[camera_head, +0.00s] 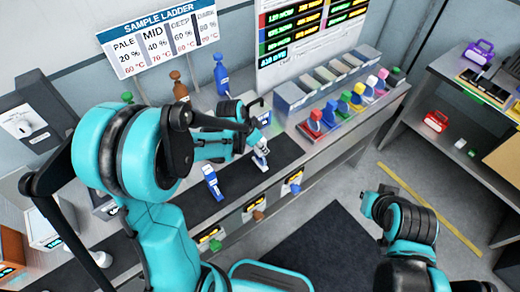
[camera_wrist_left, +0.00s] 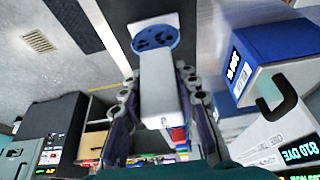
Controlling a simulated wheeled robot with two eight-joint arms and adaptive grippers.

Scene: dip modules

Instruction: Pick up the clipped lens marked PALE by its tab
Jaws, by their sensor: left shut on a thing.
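My left gripper (camera_head: 257,145) is over the dark mat on the bench. In the left wrist view its two fingers (camera_wrist_left: 160,88) are closed on the sides of a pale white tab (camera_wrist_left: 160,105). A blue disc with dark holes (camera_wrist_left: 155,40) is at the far end of this tab. In the head view the held white piece (camera_head: 262,156) shows just below the fingers. I cannot read a PALE mark on it, nor tell whether it touches the mat. Another blue and white piece (camera_head: 212,183) lies left of the gripper.
A blue box with a white face (camera_wrist_left: 270,65) stands close beside the gripper. Several coloured bottles (camera_head: 221,75) stand behind, under the SAMPLE LADDER sign (camera_head: 157,38). The dark mat (camera_head: 240,178) has bare room.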

